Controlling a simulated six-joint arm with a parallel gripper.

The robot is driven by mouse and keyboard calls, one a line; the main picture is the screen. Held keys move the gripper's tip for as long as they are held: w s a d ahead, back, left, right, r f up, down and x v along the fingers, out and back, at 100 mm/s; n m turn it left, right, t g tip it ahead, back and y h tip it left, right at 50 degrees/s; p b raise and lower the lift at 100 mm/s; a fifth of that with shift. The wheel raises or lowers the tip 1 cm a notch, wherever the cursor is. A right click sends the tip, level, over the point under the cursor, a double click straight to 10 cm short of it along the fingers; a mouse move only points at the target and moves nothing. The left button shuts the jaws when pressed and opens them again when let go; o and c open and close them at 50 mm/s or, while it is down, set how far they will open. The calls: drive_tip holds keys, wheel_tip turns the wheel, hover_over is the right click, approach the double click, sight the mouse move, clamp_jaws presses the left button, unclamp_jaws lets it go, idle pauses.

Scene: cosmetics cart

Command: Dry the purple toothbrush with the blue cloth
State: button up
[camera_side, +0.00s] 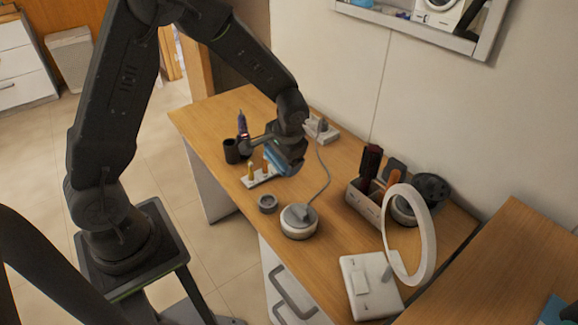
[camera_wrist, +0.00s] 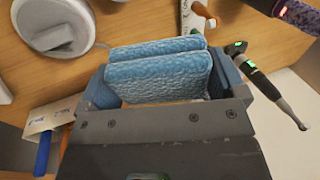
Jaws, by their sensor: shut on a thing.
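My gripper (camera_side: 284,163) is shut on the blue cloth (camera_wrist: 158,75), which is folded into two thick layers between the fingers. In the side view the cloth (camera_side: 281,161) hangs above the desk. The purple toothbrush (camera_side: 242,124) appears to stand upright just left of my gripper, apart from the cloth; its lower end is unclear. In the wrist view a purple patterned shaft (camera_wrist: 299,14) at the upper right appears to be part of it. A dark cup (camera_side: 232,151) stands beside it.
A white holder (camera_side: 260,180) with yellow items stands below my gripper. A round grey device (camera_side: 299,222) and a small dark ring (camera_side: 267,203) lie nearer the front. A brush box (camera_side: 363,200) and ring lamp (camera_side: 428,240) stand right. A grey stick with a green light (camera_wrist: 268,83) shows beside the cloth.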

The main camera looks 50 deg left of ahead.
drive_tip(key=w+a+r+n, duration=0.1)
drive_tip(key=a+r, duration=0.2)
drive_tip(key=a, duration=0.2)
drive_tip(key=w+a+r, duration=0.1)
drive_tip(key=a+r, duration=0.2)
drive_tip(key=a, duration=0.3)
wheel_tip(320, 180, up, 6)
drive_tip(key=n, duration=0.1)
hover_over(241, 119)
drive_tip(key=shift+g, duration=0.4)
drive_tip(key=shift+s+f, duration=0.15)
drive_tip(key=shift+f, duration=2.7)
drive_tip(key=shift+f, duration=0.6)
drive_tip(key=shift+f, duration=0.25)
wheel_tip(241, 119, up, 7)
drive_tip(key=shift+r, duration=0.1)
idle(0.3)
